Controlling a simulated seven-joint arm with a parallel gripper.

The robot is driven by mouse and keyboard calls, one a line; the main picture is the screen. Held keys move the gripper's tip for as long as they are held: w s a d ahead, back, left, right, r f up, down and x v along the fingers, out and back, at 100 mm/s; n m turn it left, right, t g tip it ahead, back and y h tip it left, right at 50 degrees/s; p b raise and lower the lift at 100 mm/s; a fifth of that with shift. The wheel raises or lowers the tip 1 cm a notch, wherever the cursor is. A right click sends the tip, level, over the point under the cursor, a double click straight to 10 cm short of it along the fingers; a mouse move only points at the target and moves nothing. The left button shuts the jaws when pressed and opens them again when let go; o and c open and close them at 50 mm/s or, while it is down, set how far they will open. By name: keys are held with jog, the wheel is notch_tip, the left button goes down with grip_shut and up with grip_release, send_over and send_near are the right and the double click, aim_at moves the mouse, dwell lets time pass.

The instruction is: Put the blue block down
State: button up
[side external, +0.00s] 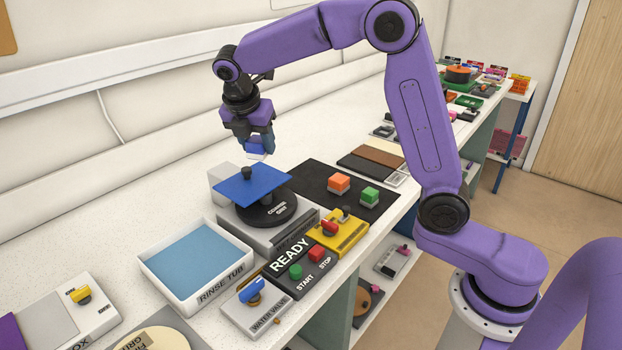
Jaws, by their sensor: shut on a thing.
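The blue plate, with a black knob, lies over a dark round disc (266,211) on a grey unit. A rinse tub (150,268), a READY panel (300,262), a yellow switch box (350,230) and a water valve (258,312) crowd the front.

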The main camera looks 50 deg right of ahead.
jog(key=s+d+m+g, duration=0.1)
jog(key=s+d+m, duration=0.1)
jog(key=s+d, duration=0.5)
jog(key=s+d+m+g, duration=0.1)
jog(key=s+d+m, duration=0.1)
jog(key=d, duration=0.9)
send_over(314, 176)
jog(key=a, duration=0.2)
jog(key=shift+m, duration=0.3)
jog(key=f, duration=1.5)
jog(key=shift+s+d, duration=0.2)
jog(key=shift+w+f, duration=0.15)
jog(key=shift+f, duration=1.65)
jog(key=shift+f, duration=0.2)
